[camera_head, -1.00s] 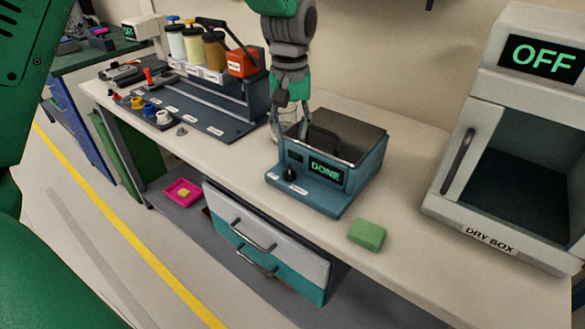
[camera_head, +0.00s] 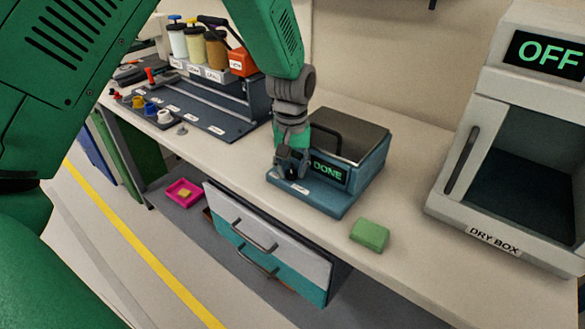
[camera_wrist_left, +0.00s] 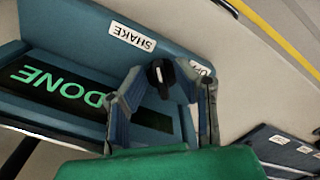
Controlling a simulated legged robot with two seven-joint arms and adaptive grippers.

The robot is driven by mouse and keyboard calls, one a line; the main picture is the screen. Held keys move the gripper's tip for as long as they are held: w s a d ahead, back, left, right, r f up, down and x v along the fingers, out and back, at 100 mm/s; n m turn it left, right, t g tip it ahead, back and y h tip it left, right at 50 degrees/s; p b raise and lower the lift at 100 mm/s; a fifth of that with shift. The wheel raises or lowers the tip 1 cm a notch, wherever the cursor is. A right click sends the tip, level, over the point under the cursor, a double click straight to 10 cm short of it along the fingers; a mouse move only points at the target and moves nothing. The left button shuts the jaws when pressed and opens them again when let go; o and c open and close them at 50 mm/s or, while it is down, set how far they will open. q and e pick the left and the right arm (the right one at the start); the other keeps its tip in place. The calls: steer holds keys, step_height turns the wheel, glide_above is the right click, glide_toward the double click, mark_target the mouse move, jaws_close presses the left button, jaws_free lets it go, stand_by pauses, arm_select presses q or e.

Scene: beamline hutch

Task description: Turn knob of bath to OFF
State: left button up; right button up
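The bath (camera_head: 325,200) is a blue box with a dark lid and handle on the bench; its green display (camera_head: 328,171) reads DONE. In the left wrist view its black knob (camera_wrist_left: 160,74) with a white mark stands beside a SHAKE label (camera_wrist_left: 132,36) and a second label partly hidden by a finger. My left gripper (camera_head: 290,168) is over the bath's left front panel, hiding the knob in the head view. In the wrist view its fingers (camera_wrist_left: 165,88) are apart, one on each side of the knob, with gaps visible. My right gripper is not in view.
A green block (camera_head: 369,235) lies on the bench right of the bath. The dry box (camera_head: 440,206) with an OFF display stands at the right. A rack with bottles (camera_head: 215,50) stands at the left back. Drawers (camera_head: 268,240) are below the bench front.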

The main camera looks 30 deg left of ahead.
arm_select(q)
jaws_close()
steer(key=shift+r+m+p, duration=0.15)
steer(key=shift+m+p, duration=0.65)
steer(key=shift+p, duration=0.2)
steer(key=m+p, duration=0.3)
steer(key=shift+s+a, duration=0.1)
steer(key=shift+a, duration=0.05)
steer(key=m+p, duration=0.2)
steer(key=m, duration=0.1)
steer(key=shift+a, duration=0.1)
steer(key=m+p, duration=0.2)
steer(key=m, duration=0.2)
steer(key=shift+a+m+p, duration=0.15)
steer(key=shift+m+p, duration=0.15)
steer(key=shift+p, duration=0.05)
steer(key=shift+w+a+m+p, duration=0.15)
steer(key=shift+m+p, duration=0.6)
steer(key=shift+m, duration=1.15)
